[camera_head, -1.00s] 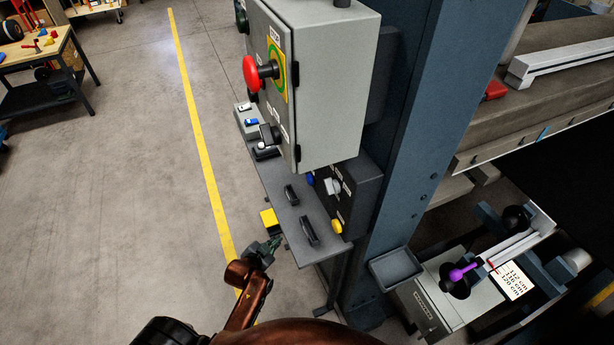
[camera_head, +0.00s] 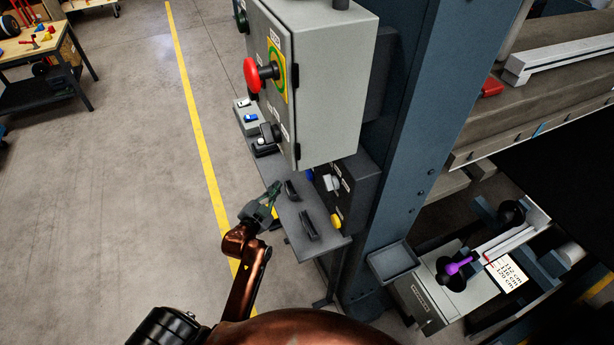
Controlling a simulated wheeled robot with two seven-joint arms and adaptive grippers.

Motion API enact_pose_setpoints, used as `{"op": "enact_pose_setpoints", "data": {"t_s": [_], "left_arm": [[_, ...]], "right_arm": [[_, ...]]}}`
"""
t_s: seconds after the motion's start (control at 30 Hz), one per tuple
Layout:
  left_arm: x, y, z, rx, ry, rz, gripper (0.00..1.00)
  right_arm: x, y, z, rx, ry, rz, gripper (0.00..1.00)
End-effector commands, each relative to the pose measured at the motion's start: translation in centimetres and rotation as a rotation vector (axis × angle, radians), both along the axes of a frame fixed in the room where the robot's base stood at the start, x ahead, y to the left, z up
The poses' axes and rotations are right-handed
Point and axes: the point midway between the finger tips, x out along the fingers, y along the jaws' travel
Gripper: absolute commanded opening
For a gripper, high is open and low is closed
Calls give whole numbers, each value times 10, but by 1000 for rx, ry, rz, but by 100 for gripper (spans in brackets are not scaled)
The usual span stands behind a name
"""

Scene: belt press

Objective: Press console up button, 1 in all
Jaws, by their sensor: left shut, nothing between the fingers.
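A grey control cabinet (camera_head: 335,90) with a red mushroom button (camera_head: 252,75) on a yellow plate hangs on the blue post. Left of it is a small grey box (camera_head: 247,122) with a blue and a white switch. Below it is a dark box (camera_head: 350,188) with a blue, a white and a yellow button (camera_head: 336,221). Which control is the up button cannot be told. My left gripper (camera_head: 275,188) is shut and empty, over the left edge of the grey shelf (camera_head: 320,238), below the cabinet and apart from the buttons. My right gripper is not in view.
Two black handles (camera_head: 309,226) stand on the shelf. The blue post (camera_head: 415,130) rises right of the cabinet. A grey tray (camera_head: 393,261) sticks out low on it.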

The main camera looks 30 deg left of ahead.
Motion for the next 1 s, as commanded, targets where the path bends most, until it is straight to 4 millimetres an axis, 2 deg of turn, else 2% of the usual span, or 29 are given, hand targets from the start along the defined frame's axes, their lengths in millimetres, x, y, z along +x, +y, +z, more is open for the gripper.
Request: {"op": "enact_pose_setpoints", "data": {"t_s": [0.43,0.6,1.0], "left_arm": [[43,-38,-1,-5,-1,-1,0],[56,-48,0,-3,0,0,0],[64,-55,0,-1,1,-1,0]], "right_arm": [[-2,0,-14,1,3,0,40],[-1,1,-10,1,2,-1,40],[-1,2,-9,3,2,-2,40]]}}
